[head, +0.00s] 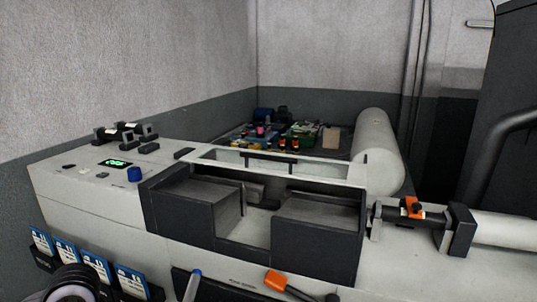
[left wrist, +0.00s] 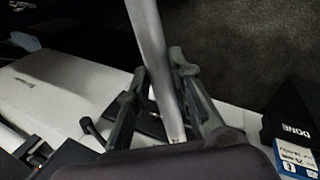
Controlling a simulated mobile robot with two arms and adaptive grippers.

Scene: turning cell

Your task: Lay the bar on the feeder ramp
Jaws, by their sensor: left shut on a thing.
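A grey bar (left wrist: 150,45) shows in the left wrist view, running from the top edge down between the fingers. My left gripper (left wrist: 162,75) is shut on this bar, with a dark finger on each side of it. The bar's upper end runs out of the picture. I cannot clearly tell which part is the feeder ramp. My right gripper is in neither view.
A white machine with a dark open bay (head: 245,225) fills the head view. A white tube (head: 500,227) lies at its right, near an orange clamp (head: 411,207). Blue cards (head: 88,264) hang on the front left. An orange-handled tool (head: 278,281) is at the front.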

